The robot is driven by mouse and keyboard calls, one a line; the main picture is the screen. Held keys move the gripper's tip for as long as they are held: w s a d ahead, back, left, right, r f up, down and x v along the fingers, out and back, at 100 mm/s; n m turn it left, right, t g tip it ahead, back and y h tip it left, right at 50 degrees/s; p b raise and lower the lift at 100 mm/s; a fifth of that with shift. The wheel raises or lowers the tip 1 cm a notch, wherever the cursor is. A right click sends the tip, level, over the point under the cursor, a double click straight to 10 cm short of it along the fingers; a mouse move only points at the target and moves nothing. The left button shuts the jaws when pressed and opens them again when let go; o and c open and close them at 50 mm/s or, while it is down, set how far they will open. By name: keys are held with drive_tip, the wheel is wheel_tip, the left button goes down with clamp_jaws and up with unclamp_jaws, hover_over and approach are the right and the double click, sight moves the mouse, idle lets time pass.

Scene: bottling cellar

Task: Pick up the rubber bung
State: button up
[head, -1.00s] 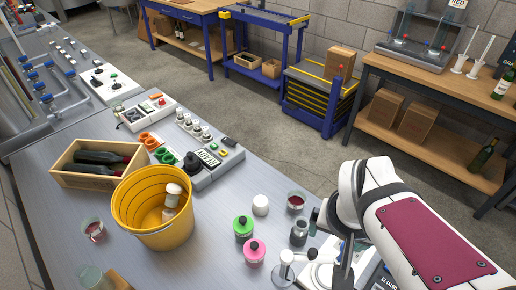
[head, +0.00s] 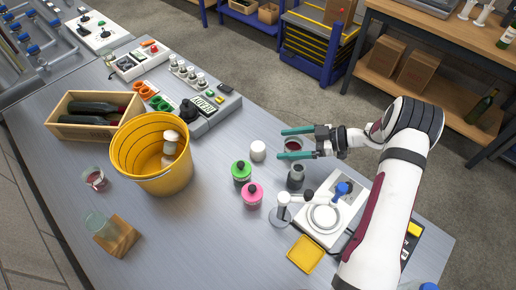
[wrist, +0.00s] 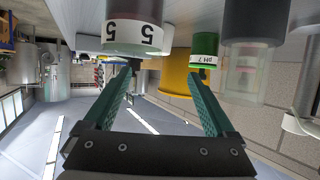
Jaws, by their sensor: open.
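A small plain white round piece (head: 258,150), which I take to be the rubber bung, stands on the grey bench right of the yellow bucket; I cannot be certain. My gripper (head: 281,143) is open and empty, pointing left, with its teal fingertips right of and above that piece. A glass with red liquid (head: 293,145) shows between and behind the fingers. In the wrist view, upside down, a round vessel marked 5 (wrist: 137,38) is close ahead of the fingers. I cannot pick out the white piece there.
A green bottle (head: 241,172), a pink bottle (head: 252,194) and a dark grey vessel (head: 296,178) stand close by. The yellow bucket (head: 150,180) is left. A white stirrer or scale (head: 338,228) and a yellow square (head: 305,254) lie nearer. Bare bench lies behind the white piece.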

sight(259, 146)
drive_tip(key=x, duration=0.8)
drive_tip(key=shift+w+f, duration=0.2)
drive_tip(key=shift+w, duration=0.05)
clamp_jaws()
